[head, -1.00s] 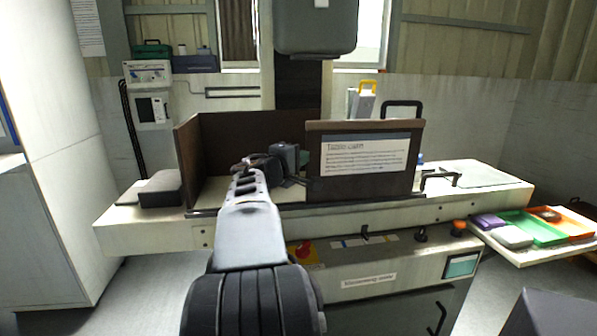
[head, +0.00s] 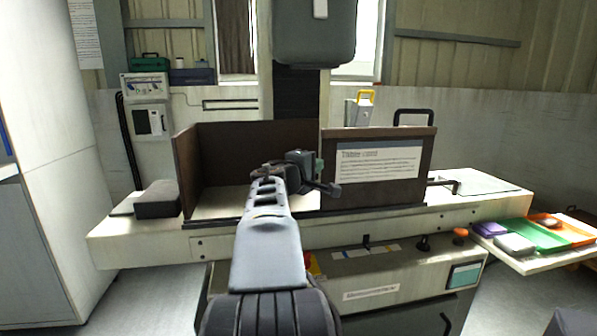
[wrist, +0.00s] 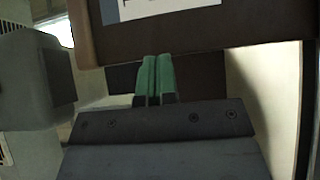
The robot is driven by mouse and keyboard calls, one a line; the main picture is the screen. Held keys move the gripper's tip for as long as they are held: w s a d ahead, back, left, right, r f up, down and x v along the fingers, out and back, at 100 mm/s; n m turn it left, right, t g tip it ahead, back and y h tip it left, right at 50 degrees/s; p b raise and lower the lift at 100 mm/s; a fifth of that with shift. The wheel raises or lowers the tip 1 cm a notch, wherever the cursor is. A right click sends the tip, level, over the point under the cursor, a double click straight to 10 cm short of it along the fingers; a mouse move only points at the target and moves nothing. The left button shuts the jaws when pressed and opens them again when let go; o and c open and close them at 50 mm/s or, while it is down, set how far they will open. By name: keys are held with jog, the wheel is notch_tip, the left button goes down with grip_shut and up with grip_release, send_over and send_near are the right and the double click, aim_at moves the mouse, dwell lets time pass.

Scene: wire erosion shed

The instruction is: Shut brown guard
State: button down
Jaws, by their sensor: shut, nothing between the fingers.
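The brown guard (head: 240,150) stands on the machine's bench, with a left wall, a back wall and a front panel. The front panel (head: 428,160), with a white label, stands upright at the right; the left part of the front is open. A black loop handle (head: 413,111) rises above the panel. My gripper (head: 319,168) is at the panel's left edge, its green fingers shut and empty. In the wrist view the fingers (wrist: 154,78) lie together, tips appearing to meet the brown panel (wrist: 200,38); exact contact is hard to tell.
A grey machine head (head: 314,32) hangs above the guard. A grey box (head: 158,199) lies on the bench at left. Colored trays (head: 538,237) sit on a side shelf at right. A control panel with knobs (head: 422,243) is below the bench front.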

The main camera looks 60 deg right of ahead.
jog(key=w+a, duration=0.3)
jog(key=a, duration=0.9)
jog(key=shift+w+a, duration=0.2)
jog(key=shift+a, duration=0.05)
jog(key=shift+r, duration=0.1)
jog(key=w+a+f+n+t+y+p, duration=0.1)
jog(key=w+a+t+y+p, duration=0.15)
jog(key=a+y+p, duration=0.4)
jog(key=w+a+f+t+y+p, duration=0.2)
jog(key=w+a+y+p, duration=0.1)
jog(key=a+p, duration=0.7)
jog(key=s+a+y+p, duration=0.3)
jog(key=a+y+p, duration=0.5)
jog(key=a, duration=0.9)
jog(key=shift+p, duration=0.7)
jog(key=shift+y, duration=0.25)
